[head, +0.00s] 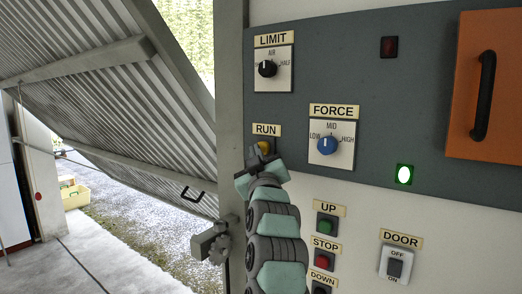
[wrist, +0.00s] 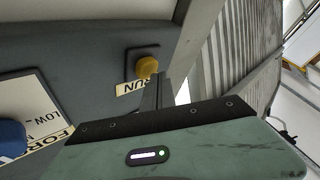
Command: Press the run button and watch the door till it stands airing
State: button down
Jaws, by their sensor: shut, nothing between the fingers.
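The yellow run button (head: 264,145) sits under the RUN label on the grey panel, partly hidden by my gripper (head: 258,156). In the wrist view the button (wrist: 147,67) shows as a yellow cap on a dark square plate. My gripper's shut, empty fingers (wrist: 153,92) point toward the panel beside it; I cannot tell whether they touch it. The corrugated door (head: 125,95) hangs tilted at the left, with its lower edge clear of the ground and gravel visible beneath.
The LIMIT knob (head: 267,69) is black; the blue FORCE knob (head: 326,146) points to MID. A green lamp (head: 404,175) is lit; a red lamp (head: 389,47) looks dark. UP (head: 326,225), STOP (head: 323,259) and DOWN buttons and a DOOR switch (head: 394,267) are below. An orange cover (head: 480,125) has a black handle.

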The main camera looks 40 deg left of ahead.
jog(key=shift+w+b, duration=0.3)
jog(key=shift+w, duration=0.15)
dwell(0.3)
jog(key=shift+s, duration=0.15)
jog(key=shift+s+b, duration=0.4)
jog(key=shift+s, duration=0.4)
jog(key=shift+s+d+b, duration=0.15)
jog(key=shift+s+b, duration=0.9)
jog(key=shift+s, duration=1.45)
